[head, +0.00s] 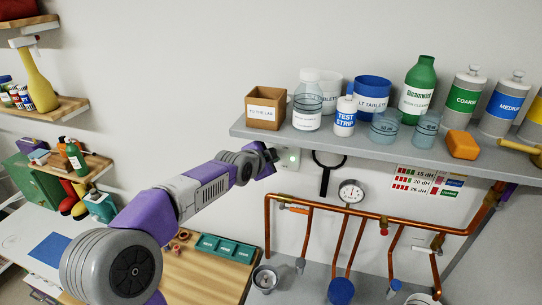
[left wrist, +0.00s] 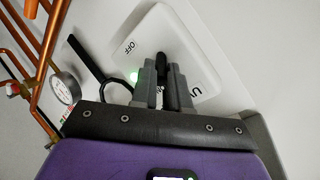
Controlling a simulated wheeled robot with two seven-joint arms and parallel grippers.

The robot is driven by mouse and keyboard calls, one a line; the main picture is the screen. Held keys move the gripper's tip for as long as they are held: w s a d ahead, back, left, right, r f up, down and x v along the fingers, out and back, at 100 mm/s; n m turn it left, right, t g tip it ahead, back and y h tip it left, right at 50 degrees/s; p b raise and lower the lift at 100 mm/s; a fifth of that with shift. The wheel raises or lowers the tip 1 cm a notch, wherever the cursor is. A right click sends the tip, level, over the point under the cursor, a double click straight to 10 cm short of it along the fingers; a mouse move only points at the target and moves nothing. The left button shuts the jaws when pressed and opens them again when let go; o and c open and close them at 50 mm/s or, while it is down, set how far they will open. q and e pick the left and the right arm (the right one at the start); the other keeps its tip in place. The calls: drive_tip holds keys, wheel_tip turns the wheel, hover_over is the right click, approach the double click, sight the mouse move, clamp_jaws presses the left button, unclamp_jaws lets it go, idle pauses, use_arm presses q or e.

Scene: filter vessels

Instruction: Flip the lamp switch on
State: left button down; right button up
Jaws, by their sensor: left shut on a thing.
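The lamp switch (left wrist: 190,40) is a white wall plate with rounded corners, a black toggle lever (left wrist: 161,64), an OFF label and a second label partly covered by my finger. In the head view the switch plate (head: 291,158) sits on the wall just under the shelf, partly hidden by my left gripper (head: 268,157). In the left wrist view my left gripper (left wrist: 162,82) has its two grey fingers closed around the lever. Which side the lever leans to is unclear. My right gripper is out of view.
A grey shelf (head: 345,143) with bottles, beakers and a wooden box (head: 266,107) overhangs the switch. To its right are a magnifier (head: 324,170), a gauge (head: 351,191) and copper pipes (head: 330,207). A wooden board (head: 205,275) lies below my arm.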

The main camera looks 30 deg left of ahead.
use_arm(q)
drive_tip(key=c, duration=1.1)
unclamp_jaws()
